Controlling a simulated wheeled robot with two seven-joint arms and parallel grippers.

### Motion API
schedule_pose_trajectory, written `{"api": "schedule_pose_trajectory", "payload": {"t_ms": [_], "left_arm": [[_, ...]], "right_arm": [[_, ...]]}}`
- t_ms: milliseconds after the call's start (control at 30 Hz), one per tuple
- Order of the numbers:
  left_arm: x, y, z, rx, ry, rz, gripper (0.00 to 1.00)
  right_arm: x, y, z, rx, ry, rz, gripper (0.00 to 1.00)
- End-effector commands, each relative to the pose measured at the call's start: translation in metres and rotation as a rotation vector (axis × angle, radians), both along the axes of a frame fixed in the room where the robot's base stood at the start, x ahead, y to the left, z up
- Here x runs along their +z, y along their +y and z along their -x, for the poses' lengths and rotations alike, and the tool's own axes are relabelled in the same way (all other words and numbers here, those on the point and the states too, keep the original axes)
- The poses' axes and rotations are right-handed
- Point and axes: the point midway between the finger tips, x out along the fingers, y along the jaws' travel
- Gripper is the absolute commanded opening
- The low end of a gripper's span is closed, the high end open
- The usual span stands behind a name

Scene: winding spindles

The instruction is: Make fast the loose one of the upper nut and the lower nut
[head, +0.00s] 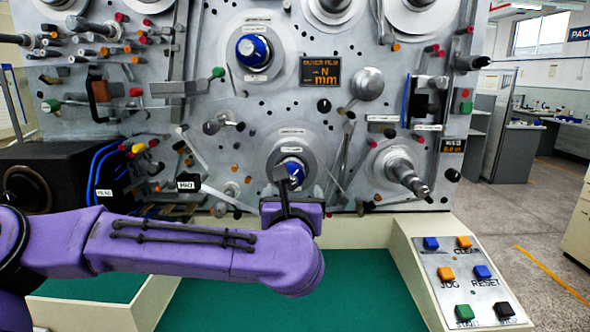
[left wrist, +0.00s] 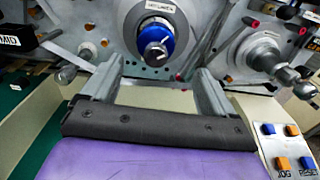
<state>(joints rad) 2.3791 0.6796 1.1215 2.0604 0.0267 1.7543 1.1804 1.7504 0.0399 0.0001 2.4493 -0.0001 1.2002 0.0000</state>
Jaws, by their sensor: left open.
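The upper nut (head: 253,51) is a blue knob with a pale front face, on a round silver hub in the upper middle of the panel. The lower nut (head: 293,172) is a similar blue knob lower on the panel, partly hidden behind my left gripper (head: 284,178). In the left wrist view the lower nut (left wrist: 156,42) shows whole, with a dark pointer mark on its silver face. My left gripper (left wrist: 159,72) is open and empty, its two fingers spread below and to either side of the lower nut, apart from it. I cannot tell which nut is loose.
A silver spindle (head: 405,174) sticks out right of the lower nut. A sloped button box (head: 460,285) stands at the lower right. A black box (head: 50,178) is at the left. The green surface (head: 290,305) below the panel is clear.

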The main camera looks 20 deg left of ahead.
Motion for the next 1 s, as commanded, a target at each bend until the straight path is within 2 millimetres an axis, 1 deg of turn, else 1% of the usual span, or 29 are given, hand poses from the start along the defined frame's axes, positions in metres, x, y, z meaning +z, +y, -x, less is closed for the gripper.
{"api": "schedule_pose_trajectory", "payload": {"t_ms": [67,233,300,433,500,600,800,833,867,900,1000], "left_arm": [[0.003,0.007,-0.011,0.009,0.003,0.002,0.88],[0.003,0.024,-0.047,0.02,0.005,-0.001,0.88],[0.003,0.028,-0.061,0.019,0.004,-0.002,0.88],[0.002,0.033,-0.082,0.017,0.004,-0.002,0.88],[0.001,0.035,-0.089,0.016,0.004,-0.003,0.88],[-0.001,0.035,-0.094,0.012,0.003,-0.004,0.88],[-0.002,0.034,-0.095,0.011,0.003,-0.004,0.88],[-0.002,0.034,-0.095,0.011,0.003,-0.004,0.84],[-0.002,0.034,-0.095,0.011,0.003,-0.004,0.75],[-0.002,0.034,-0.095,0.011,0.003,-0.004,0.62],[-0.002,0.034,-0.095,0.011,0.003,-0.004,0.33]], "right_arm": [[0.008,0.0,0.001,0.0,0.001,0.0,0.0],[0.026,0.0,0.001,0.0,0.002,0.0,0.0],[0.033,0.0,0.001,0.0,0.001,0.0,0.0],[0.04,0.0,0.0,0.0,0.001,0.0,0.0],[0.042,0.0,0.0,0.0,0.001,0.0,0.0],[0.043,0.0,0.0,0.0,0.001,0.0,0.0],[0.042,0.0,0.0,0.0,0.001,0.0,0.0],[0.042,0.0,0.0,0.0,0.001,0.0,0.0],[0.042,0.0,0.0,0.0,0.001,0.0,0.0],[0.042,0.0,0.0,0.0,0.001,0.0,0.0],[0.042,0.0,0.0,0.0,0.001,0.0,0.0]]}}
